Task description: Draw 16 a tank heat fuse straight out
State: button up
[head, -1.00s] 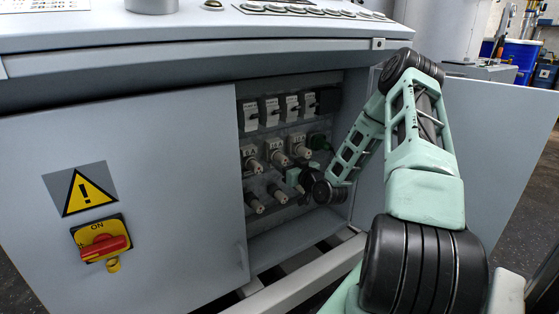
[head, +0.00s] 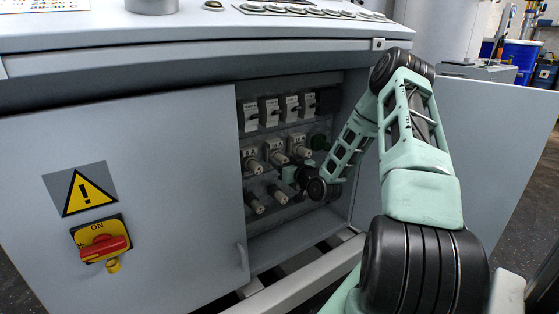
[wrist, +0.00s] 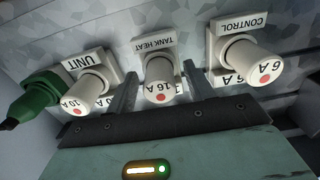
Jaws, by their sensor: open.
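The tank heat fuse (wrist: 159,85) is a white round cap with a red dot, marked 16 A, seated in its holder under the TANK HEAT label. In the head view it is the middle one (head: 277,153) of the upper fuse row. My gripper (wrist: 162,70) is open, with one finger on each side of this fuse. Whether either finger touches it I cannot tell. In the head view my gripper (head: 290,174) is small and dark, just below the row. The 10 A unit fuse (wrist: 87,92) and the 6 A control fuse (wrist: 243,66) flank it closely.
A green plug-like part (wrist: 35,97) sits beside the unit fuse. Switches (head: 270,110) line the row above, and more fuses (head: 255,203) sit below. The cabinet door (head: 120,210) with a red switch (head: 101,245) stands left of the opening.

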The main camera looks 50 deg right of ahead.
aim_at(285, 162)
dwell(0.5)
grip_shut()
jog(key=shift+v, duration=3)
